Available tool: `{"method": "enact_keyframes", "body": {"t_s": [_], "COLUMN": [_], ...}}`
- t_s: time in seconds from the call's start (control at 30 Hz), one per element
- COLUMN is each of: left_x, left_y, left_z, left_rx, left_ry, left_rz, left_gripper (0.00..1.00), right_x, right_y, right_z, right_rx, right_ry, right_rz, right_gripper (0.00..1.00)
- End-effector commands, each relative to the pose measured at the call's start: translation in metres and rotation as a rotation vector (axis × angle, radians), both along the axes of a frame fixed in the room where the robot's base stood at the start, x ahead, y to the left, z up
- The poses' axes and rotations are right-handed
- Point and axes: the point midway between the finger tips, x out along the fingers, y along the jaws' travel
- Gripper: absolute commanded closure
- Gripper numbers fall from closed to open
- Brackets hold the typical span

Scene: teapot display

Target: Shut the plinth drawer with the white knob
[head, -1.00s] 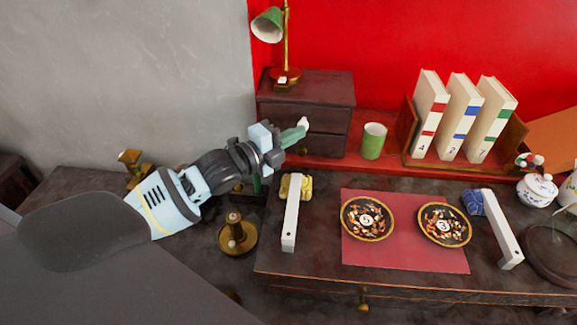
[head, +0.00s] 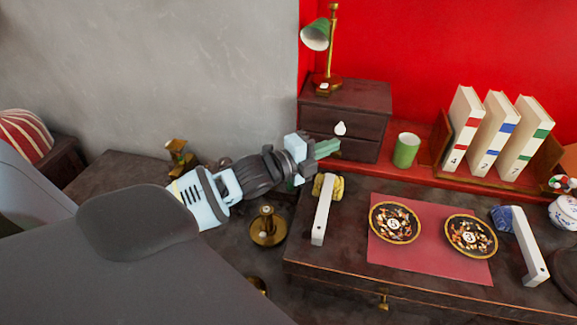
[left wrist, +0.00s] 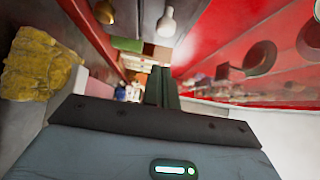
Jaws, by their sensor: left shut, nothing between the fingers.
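The plinth (head: 348,96) is a small dark wooden chest with two drawers, at the back beside the grey wall. The white knob (head: 340,129) sticks out from its upper drawer front (head: 318,118). I cannot clearly tell how far that drawer stands out, if at all. My left gripper (head: 333,147) is shut and empty, just below the white knob in the head view and in front of the lower drawer. In the left wrist view the white knob (left wrist: 166,22) shows beyond the dark green fingers (left wrist: 161,88), apart from them. My right gripper is out of view.
A green lamp (head: 316,35) stands on the plinth. A green cup (head: 406,150) and books (head: 493,133) stand to its right. A white bar (head: 323,212) with a yellow lump (head: 330,184) lies close below the gripper. A brass candlestick (head: 267,228) stands in front.

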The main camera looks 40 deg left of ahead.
Motion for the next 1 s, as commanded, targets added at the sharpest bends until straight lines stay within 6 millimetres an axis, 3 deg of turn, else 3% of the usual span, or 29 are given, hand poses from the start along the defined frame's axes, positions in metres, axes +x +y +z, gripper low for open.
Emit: {"method": "enact_keyframes", "body": {"t_s": [0.2, 0.5, 0.73, 1.0], "left_x": [-0.035, -0.072, -0.089, -0.094], "left_y": [0.012, 0.023, 0.030, 0.031], "left_z": [-0.004, -0.004, -0.003, -0.002], "left_rx": [0.002, 0.000, 0.001, 0.000], "left_ry": [0.007, 0.006, 0.005, 0.003], "left_rz": [-0.001, -0.004, -0.002, -0.003], "left_gripper": [1.00, 1.00, 1.00, 1.00], "right_x": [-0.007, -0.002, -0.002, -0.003], "right_y": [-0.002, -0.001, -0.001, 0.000], "right_z": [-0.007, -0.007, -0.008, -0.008], "right_rx": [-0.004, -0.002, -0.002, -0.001], "right_ry": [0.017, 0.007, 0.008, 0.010], "right_rz": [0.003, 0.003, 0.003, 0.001], "right_gripper": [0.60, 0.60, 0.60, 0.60]}}
